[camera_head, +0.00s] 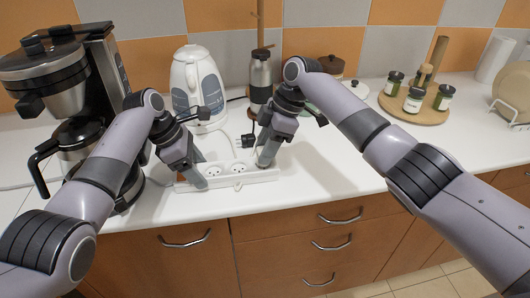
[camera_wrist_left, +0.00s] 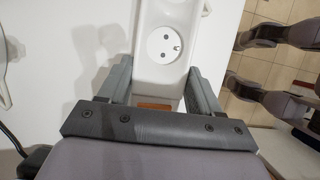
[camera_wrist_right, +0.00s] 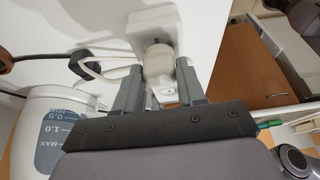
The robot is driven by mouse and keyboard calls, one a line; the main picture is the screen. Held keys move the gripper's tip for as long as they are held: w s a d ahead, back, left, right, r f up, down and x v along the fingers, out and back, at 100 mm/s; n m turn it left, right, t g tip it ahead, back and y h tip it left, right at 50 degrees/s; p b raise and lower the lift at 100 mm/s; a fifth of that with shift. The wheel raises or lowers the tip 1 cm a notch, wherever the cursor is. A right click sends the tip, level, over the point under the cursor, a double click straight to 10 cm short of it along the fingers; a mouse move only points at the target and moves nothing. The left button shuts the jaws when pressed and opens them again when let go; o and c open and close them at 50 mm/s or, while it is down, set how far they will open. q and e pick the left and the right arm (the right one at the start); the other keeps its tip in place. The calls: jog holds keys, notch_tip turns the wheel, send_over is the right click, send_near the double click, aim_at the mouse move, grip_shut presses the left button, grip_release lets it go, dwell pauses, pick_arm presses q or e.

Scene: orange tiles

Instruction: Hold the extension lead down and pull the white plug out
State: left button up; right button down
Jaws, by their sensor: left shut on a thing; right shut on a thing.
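The white extension lead (camera_head: 226,180) lies along the counter's front, with two empty sockets showing between my grippers. My left gripper (camera_head: 196,180) is shut across its left end; the left wrist view shows the lead (camera_wrist_left: 145,65) between the fingers, beside an empty round socket. My right gripper (camera_head: 264,161) is at the lead's right end. In the right wrist view it is shut on the rounded white plug (camera_wrist_right: 160,64), which is over the lead (camera_wrist_right: 152,22). I cannot tell whether the plug is fully seated. In the head view the right gripper hides the plug.
A black plug (camera_head: 246,141) with a dark cable is behind the lead. A white kettle (camera_head: 197,82), a coffee machine (camera_head: 62,75) and a dark-lidded grinder (camera_head: 261,78) stand behind. A round board (camera_head: 412,113) with jars is at the right. The counter's right front is clear.

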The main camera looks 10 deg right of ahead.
pick_arm(q)
jog(key=shift+f, duration=0.1)
pick_arm(e)
notch_tip(320, 180, up, 15)
dwell(1.2)
dwell(0.4)
pick_arm(q)
jog(key=o, duration=1.4)
jog(key=shift+c, duration=0.2)
pick_arm(e)
jog(key=shift+f, duration=0.1)
